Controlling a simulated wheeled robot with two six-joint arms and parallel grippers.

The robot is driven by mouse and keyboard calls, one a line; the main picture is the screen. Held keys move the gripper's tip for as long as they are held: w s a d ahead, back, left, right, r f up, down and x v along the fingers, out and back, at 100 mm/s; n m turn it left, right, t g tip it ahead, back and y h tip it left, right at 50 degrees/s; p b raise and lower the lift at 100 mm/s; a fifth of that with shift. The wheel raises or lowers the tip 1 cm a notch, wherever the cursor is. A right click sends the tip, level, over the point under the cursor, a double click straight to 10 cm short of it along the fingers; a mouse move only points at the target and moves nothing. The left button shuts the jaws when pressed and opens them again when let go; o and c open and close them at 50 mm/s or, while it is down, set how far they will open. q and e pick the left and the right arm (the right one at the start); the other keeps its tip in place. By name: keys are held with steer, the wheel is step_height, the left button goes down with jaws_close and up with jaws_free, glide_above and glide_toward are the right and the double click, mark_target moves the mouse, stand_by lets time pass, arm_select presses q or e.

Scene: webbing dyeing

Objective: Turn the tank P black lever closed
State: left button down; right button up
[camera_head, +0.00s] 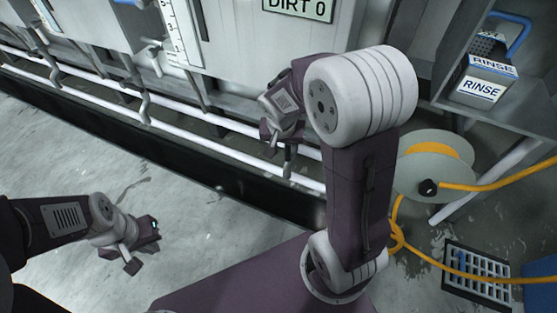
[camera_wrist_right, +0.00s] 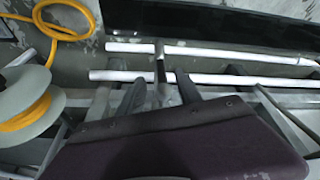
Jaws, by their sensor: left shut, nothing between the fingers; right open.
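No letter P is readable. My left gripper (camera_head: 145,247) is shut and empty above the floor at lower left.
White pipes (camera_head: 95,92) run along the tanks above a dark trough edge (camera_head: 180,163). A reel with yellow hose (camera_head: 433,165) stands at right, with a RINSE box (camera_head: 482,88) above it. A floor grate (camera_head: 478,278) lies at lower right. Floor at left is clear.

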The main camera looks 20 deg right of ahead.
steer(key=m+b, duration=0.1)
steer(key=b, duration=0.2)
glide_above(288, 151)
steer(key=a, duration=0.1)
steer(key=shift+h, duration=0.4)
steer(key=f, duration=0.3)
steer(key=s+f, duration=0.1)
steer(key=shift+a+f, duration=0.2)
steer(key=shift+f, duration=0.2)
steer(key=shift+w+d+r+t, duration=0.1)
steer(key=shift+w+t, duration=0.1)
steer(key=shift+t, duration=0.1)
steer(key=b+x, duration=0.6)
steer(key=x, duration=0.2)
steer(key=shift+f, duration=0.3)
steer(key=shift+w+d+f+b, duration=0.1)
steer(key=shift+d+f+b, duration=0.1)
steer(key=shift+b, duration=0.1)
arm_select(q)
step_height(288, 151, down, 11)
steer(key=shift+f, duration=0.1)
arm_select(e)
steer(key=shift+r, duration=0.1)
jaws_close()
